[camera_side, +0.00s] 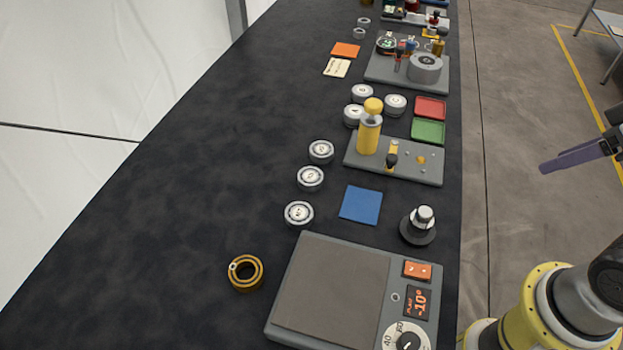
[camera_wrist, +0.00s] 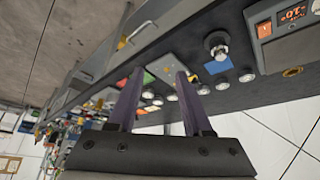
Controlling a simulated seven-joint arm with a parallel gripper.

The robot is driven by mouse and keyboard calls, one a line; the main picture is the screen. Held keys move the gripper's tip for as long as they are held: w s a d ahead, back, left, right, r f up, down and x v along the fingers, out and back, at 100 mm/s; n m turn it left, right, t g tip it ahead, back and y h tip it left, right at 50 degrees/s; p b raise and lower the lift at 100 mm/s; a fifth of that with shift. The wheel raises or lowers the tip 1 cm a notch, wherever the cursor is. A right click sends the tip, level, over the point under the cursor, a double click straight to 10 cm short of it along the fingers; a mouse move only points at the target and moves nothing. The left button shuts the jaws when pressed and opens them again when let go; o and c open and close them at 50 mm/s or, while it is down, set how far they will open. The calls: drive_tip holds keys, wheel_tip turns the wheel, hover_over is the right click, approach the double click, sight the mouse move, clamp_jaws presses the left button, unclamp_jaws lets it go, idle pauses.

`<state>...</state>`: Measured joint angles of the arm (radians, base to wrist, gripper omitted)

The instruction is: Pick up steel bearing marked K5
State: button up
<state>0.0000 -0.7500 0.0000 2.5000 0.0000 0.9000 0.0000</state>
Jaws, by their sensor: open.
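Three steel ring bearings stand in a loose column left of the blue pad: a near one (camera_side: 299,214), a middle one (camera_side: 311,178) and a far one (camera_side: 321,152). More similar bearings cluster behind the yellow post, one of them at the right (camera_side: 395,105). Their markings are too small to read surely, so I cannot tell which is K5. My gripper (camera_side: 548,166) has purple fingers and hangs off the table's right side, far from all bearings. In the wrist view my gripper (camera_wrist: 158,78) is open and empty, with several bearings beyond its fingers.
A grey plate device with a dial (camera_side: 335,290) fills the near right table. A brass ring (camera_side: 246,272) lies left of it. A black-based knob (camera_side: 419,225), blue pad (camera_side: 361,205) and yellow post (camera_side: 369,137) stand near the bearings. The table's left side is clear.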

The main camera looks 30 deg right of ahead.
idle(0.3)
drive_tip(key=o, duration=0.8)
